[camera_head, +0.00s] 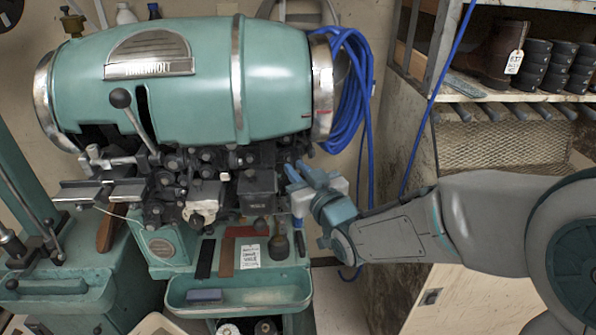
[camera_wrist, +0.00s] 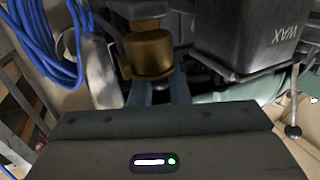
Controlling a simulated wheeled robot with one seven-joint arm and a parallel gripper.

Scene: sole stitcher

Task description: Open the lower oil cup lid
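A brass oil cup (camera_wrist: 150,52) with a rounded body shows in the upper middle of the wrist view. Its lid cannot be made out clearly. My gripper (camera_wrist: 162,90) is just below it in that view, with two blue-grey fingers apart and a gap between them. The fingertips reach to the cup's lower edge; whether they touch it I cannot tell. In the head view my gripper (camera_head: 303,172) is at the right underside of the green stitcher (camera_head: 190,85), and the lower cup is not visible there.
A black box marked WAX (camera_wrist: 245,35) is close on the right of the cup in the wrist view. A blue hose coil (camera_head: 350,95) hangs at the machine's right end.

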